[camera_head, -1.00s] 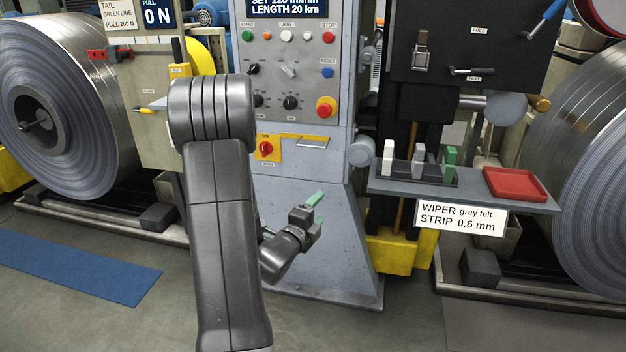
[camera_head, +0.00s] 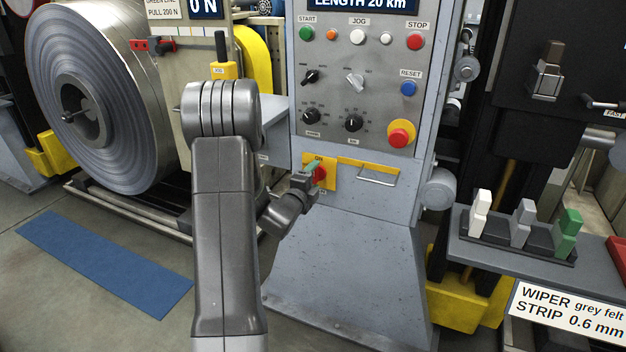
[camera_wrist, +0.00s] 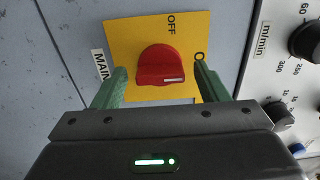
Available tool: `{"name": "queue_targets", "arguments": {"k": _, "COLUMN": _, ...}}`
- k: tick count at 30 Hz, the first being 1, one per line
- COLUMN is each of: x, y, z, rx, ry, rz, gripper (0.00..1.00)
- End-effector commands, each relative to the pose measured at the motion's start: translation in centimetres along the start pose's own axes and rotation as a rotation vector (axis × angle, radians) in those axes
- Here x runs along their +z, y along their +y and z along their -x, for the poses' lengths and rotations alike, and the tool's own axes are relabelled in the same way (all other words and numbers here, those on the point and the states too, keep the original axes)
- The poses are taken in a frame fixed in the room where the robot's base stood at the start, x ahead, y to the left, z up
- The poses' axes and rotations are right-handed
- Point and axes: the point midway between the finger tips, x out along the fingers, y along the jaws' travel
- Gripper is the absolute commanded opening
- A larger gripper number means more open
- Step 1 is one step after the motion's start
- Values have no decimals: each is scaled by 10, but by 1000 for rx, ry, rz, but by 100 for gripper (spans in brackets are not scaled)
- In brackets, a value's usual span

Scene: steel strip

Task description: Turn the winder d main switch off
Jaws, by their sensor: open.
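The main switch is a red rotary knob (camera_wrist: 160,66) on a yellow plate (camera_wrist: 125,38) in the wrist view. OFF is printed at the plate's top and a partly hidden label starting with O at its right. The knob's white mark lies on its right side, toward that partly hidden label. My gripper (camera_wrist: 162,82) is open, with one green finger on each side of the knob; I cannot tell whether they touch it. In the head view, my gripper (camera_head: 311,172) is at the red knob (camera_head: 320,174) and partly covers the plate.
Above the switch is a panel with an emergency stop (camera_head: 400,134), knobs and buttons. A metal handle (camera_head: 376,178) is just right of the switch. A shelf (camera_head: 480,250) with several small blocks stands right. A steel coil (camera_head: 105,95) is at left.

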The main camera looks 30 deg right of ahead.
Motion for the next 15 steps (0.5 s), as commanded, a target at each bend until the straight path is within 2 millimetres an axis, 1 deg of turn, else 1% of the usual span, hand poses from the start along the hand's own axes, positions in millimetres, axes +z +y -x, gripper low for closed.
{"name": "queue_targets", "arguments": {"k": 1, "x": 0, "y": 0, "z": 0, "rx": 0, "ry": 0, "rz": 0, "gripper": 67}}
{"name": "queue_targets", "arguments": {"k": 2, "x": 0, "y": 0, "z": 0, "rx": 0, "ry": 0, "rz": 0, "gripper": 63}}
{"name": "queue_targets", "arguments": {"k": 6, "x": 0, "y": 0, "z": 0, "rx": 0, "ry": 0, "rz": 0, "gripper": 36}}
{"name": "queue_targets", "arguments": {"k": 8, "x": 0, "y": 0, "z": 0, "rx": 0, "ry": 0, "rz": 0, "gripper": 24}}
{"name": "queue_targets", "arguments": {"k": 9, "x": 0, "y": 0, "z": 0, "rx": 0, "ry": 0, "rz": 0, "gripper": 23}}
{"name": "queue_targets", "arguments": {"k": 15, "x": 0, "y": 1, "z": 0, "rx": 0, "ry": 0, "rz": 12, "gripper": 23}}
